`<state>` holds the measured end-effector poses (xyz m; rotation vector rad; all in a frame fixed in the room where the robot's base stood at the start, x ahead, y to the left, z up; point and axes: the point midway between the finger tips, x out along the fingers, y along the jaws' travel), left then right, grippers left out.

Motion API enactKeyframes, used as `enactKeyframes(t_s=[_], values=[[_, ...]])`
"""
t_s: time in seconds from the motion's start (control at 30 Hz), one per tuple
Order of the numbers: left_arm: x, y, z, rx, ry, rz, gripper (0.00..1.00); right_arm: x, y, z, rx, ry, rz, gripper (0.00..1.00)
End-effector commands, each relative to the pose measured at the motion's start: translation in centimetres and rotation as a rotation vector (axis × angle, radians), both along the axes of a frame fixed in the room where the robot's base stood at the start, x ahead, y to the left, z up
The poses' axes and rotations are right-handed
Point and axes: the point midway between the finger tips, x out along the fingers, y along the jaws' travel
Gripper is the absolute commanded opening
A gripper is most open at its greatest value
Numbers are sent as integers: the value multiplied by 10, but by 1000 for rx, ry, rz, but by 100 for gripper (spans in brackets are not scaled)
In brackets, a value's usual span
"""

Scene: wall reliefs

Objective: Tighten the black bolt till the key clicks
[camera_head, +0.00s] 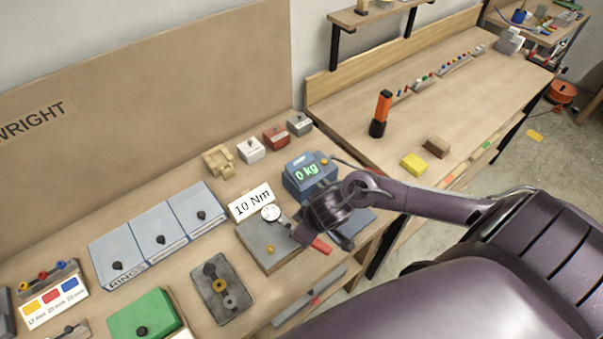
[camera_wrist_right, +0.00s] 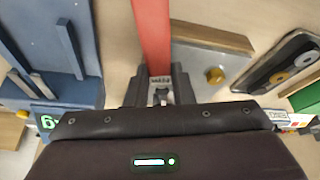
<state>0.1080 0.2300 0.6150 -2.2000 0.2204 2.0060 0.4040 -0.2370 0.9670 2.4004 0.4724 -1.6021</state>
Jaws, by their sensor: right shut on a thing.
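A grey plate (camera_head: 257,239) lies on the bench beside the "10 Nm" sign (camera_head: 252,203). A brass bolt (camera_head: 270,248) sits on the plate; it also shows in the right wrist view (camera_wrist_right: 215,75). The key has a round white dial (camera_head: 270,213) over the plate's far part and a red handle (camera_head: 321,246). My right gripper (camera_head: 318,237) is shut on the red handle, which runs up from between the fingers in the wrist view (camera_wrist_right: 152,35). I cannot make out the black bolt on this plate; the key's head and my gripper cover that area. My left gripper is not in view.
A blue scale (camera_head: 305,172) reading 0 kg stands just behind my right gripper. A dark plate with rings (camera_head: 222,288), a green block (camera_head: 143,315) and blue-grey panels (camera_head: 160,236) stand to the left. An orange-black torch (camera_head: 381,112) stands on the farther bench.

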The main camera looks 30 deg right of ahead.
Motion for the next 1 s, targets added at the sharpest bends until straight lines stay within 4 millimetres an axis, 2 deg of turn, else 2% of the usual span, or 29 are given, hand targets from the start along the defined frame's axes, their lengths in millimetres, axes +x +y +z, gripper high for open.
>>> enactKeyframes(t_s=[1.0], values=[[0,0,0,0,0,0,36,-3,9,1,0,-1,-101,0]])
